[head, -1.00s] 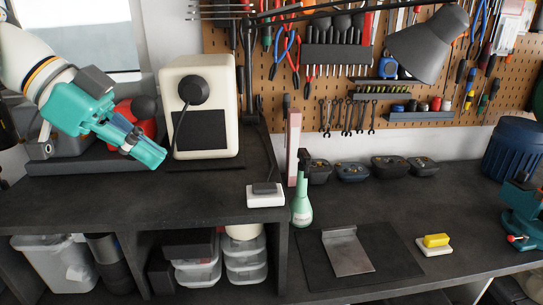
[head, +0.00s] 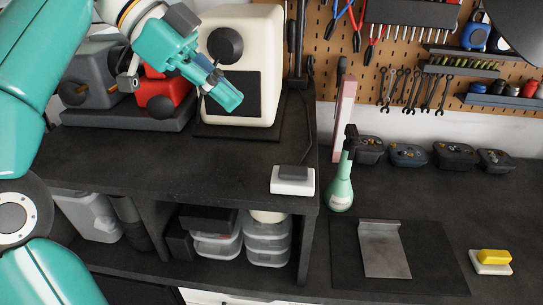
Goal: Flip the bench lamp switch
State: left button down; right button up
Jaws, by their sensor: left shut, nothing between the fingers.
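The lamp switch (head: 293,184) is a small white box with a dark grey rocker on top. It sits near the front right corner of the raised dark shelf, and a thin cable rises behind it. The lamp's dark shade (head: 522,28) is cut off at the top right corner. My left gripper (head: 228,98) is teal, shut and empty. It shows in front of the cream box, up and to the left of the switch and well apart from it, with its fingers pointing down and right. My right gripper is out of view.
The cream box (head: 265,45) and a red and grey machine (head: 165,92) stand at the shelf's back. A green spray bottle (head: 341,190) stands right of the switch. The shelf top between gripper and switch is clear.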

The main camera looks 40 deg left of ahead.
pick_arm(q)
jog(key=b, duration=0.1)
send_over(286, 171)
jog(key=s+a, duration=0.1)
jog(key=a, duration=0.1)
notch_tip(286, 171, down, 7)
jog(key=shift+s+d+r, duration=0.1)
jog(key=shift+s, duration=0.05)
jog(key=shift+a+f, duration=0.2)
jog(key=shift+f, duration=1.7)
